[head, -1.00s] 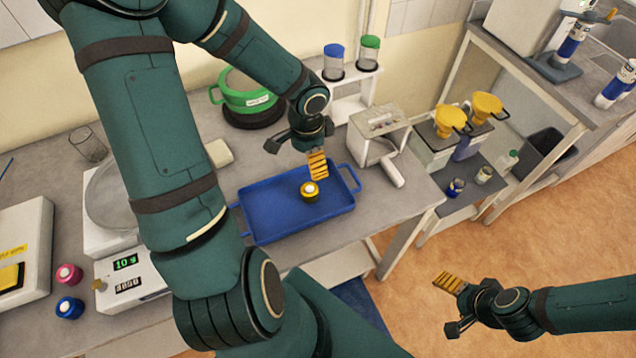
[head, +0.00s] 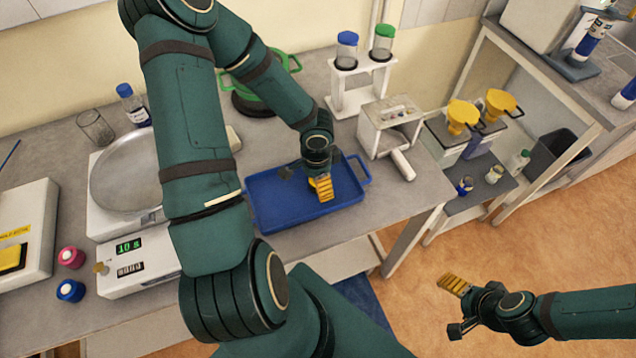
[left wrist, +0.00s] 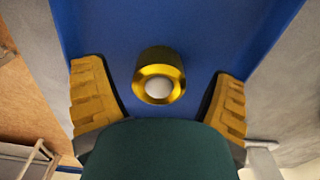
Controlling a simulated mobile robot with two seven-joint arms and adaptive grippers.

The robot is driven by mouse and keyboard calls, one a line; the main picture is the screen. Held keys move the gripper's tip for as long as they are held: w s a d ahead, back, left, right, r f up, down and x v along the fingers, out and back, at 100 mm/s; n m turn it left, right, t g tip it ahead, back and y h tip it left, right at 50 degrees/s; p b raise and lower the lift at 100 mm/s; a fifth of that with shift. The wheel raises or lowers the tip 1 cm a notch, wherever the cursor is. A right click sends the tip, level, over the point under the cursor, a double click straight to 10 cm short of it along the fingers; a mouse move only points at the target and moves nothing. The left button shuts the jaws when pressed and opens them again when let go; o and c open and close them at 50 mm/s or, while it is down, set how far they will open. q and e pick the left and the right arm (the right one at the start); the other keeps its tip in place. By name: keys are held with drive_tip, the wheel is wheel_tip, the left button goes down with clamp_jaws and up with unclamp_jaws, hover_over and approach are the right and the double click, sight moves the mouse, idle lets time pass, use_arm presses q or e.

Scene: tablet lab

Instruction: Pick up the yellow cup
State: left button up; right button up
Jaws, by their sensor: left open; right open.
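The yellow cup (left wrist: 160,76) stands in the blue tray (head: 265,215) on the table, with a pale round centre inside its golden rim. In the left wrist view it lies between the two yellow-padded fingers of my left gripper (left wrist: 160,92), with a gap on both sides. In the head view my left gripper (head: 308,186) is over the tray and hides the cup. It is open and empty. My right gripper (head: 456,306) is open and empty, out over the floor at the right, away from the table.
A white scale (head: 130,185) stands left of the tray. A green pot (head: 262,98) and a rack (head: 360,88) with blue- and green-lidded jars are behind. Pink (head: 71,257) and blue (head: 70,290) cups sit front left.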

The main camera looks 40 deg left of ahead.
use_arm(q)
drive_tip(key=shift+f, duration=0.15)
drive_tip(key=c, duration=1.3)
drive_tip(key=shift+c, duration=0.2)
